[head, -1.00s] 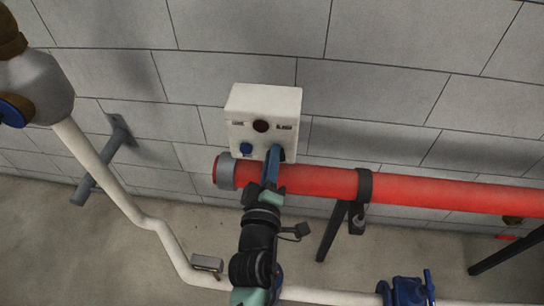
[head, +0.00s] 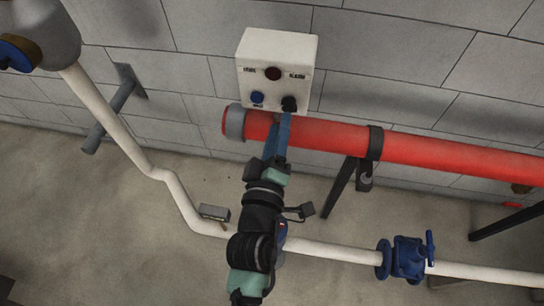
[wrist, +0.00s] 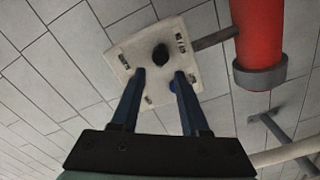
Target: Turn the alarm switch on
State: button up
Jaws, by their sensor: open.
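In the wrist view the box (wrist: 140,45) lies beyond the fingers (wrist: 160,72). The knob's exact setting is too small to read.
A thick red pipe (head: 440,154) runs right from just below the box, behind my fingers. A white pipe (head: 335,252) with a blue valve (head: 405,258) runs along the floor. A grey bracket (head: 112,112) stands out from the wall at left.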

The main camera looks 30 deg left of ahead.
jog(key=b+v, duration=0.1)
jog(key=v, duration=0.6)
jog(key=shift+s+b, duration=0.2)
jog(key=shift+b, duration=0.1)
jog(key=shift+d, duration=0.1)
jog(key=w+d+r+m+t+h, duration=0.1)
jog(key=w+d+r+m+t, duration=0.15)
jog(key=r, duration=0.55)
jog(key=w+d+r+m+t+h, duration=0.1)
jog(key=w+d+r+m+h, duration=0.2)
jog(key=r, duration=0.6)
jog(key=w+d+r+m+t, duration=0.2)
jog(key=w+r+m, duration=0.15)
jog(key=r, duration=0.45)
jog(key=s+d+r+m+t, duration=0.1)
jog(key=s+d+r+m, duration=0.1)
jog(key=r, duration=0.5)
jog(key=s+d+r+m+t, duration=0.2)
jog(key=s+r, duration=0.1)
jog(key=r, duration=0.5)
jog(key=s+d+r+m+t+h, duration=0.1)
jog(key=s+d+r+m, duration=0.1)
jog(key=r, duration=0.6)
jog(key=shift+s, duration=0.65)
jog(key=shift+t, duration=0.25)
